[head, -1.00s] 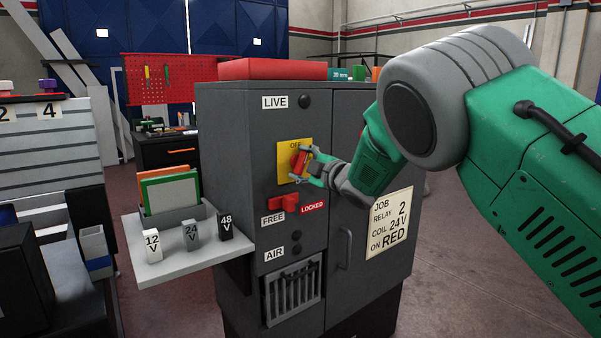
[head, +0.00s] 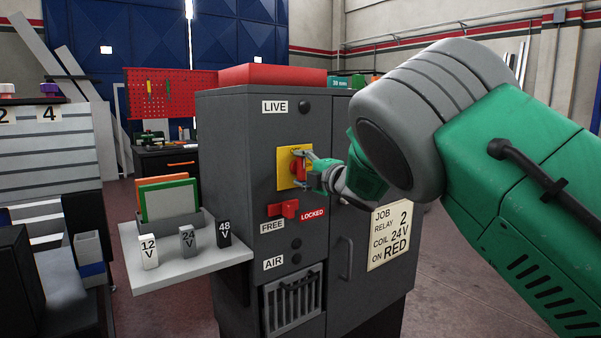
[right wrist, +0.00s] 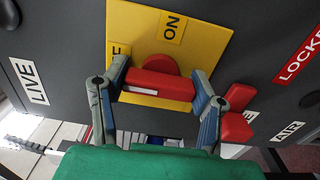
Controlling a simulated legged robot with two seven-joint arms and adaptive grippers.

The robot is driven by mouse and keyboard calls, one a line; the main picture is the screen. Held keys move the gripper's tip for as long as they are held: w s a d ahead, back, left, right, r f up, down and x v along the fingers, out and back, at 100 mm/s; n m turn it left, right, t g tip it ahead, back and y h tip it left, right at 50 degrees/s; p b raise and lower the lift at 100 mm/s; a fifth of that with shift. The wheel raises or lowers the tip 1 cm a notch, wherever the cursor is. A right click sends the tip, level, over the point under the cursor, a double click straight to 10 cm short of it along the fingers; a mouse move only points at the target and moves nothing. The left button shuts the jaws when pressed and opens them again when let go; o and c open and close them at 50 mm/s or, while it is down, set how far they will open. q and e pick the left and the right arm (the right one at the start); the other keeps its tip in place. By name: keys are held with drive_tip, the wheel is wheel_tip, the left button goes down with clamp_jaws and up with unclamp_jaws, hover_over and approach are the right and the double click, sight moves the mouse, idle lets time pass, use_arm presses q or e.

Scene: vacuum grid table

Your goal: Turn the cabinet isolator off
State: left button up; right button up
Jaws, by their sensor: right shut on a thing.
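The cabinet isolator is a red knob (head: 296,169) on a yellow plate (head: 284,180) on the grey cabinet's (head: 232,150) front. My right gripper (head: 301,168) is shut on the knob, one finger above and one below. In the right wrist view the fingers (right wrist: 160,88) sit at both ends of the red knob bar (right wrist: 155,82). The bar lies upright on the cabinet. The ON label (right wrist: 171,27) is clear on the plate's right side. Another label (right wrist: 119,51), ending in F, is partly hidden by a finger. My left gripper is out of view.
Below the plate is a red lever (head: 285,210) between FREE and LOCKED labels. The LIVE lamp (head: 305,107) looks dark. A side shelf (head: 178,265) holds relay blocks marked 12 V, 24 V and 48 V. A door handle (head: 346,258) and job card (head: 389,235) are on the right.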

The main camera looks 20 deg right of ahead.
drive_tip(key=shift+s+a+f, duration=0.1)
drive_tip(key=shift+f, duration=0.45)
drive_tip(key=o, duration=1.2)
drive_tip(key=shift+c, duration=0.2)
drive_tip(key=shift+r, duration=0.25)
drive_tip(key=shift+r, duration=0.1)
drive_tip(key=shift+s, duration=0.35)
drive_tip(key=v, duration=0.6)
drive_tip(key=shift+s+d, duration=0.2)
drive_tip(key=shift+s, duration=0.15)
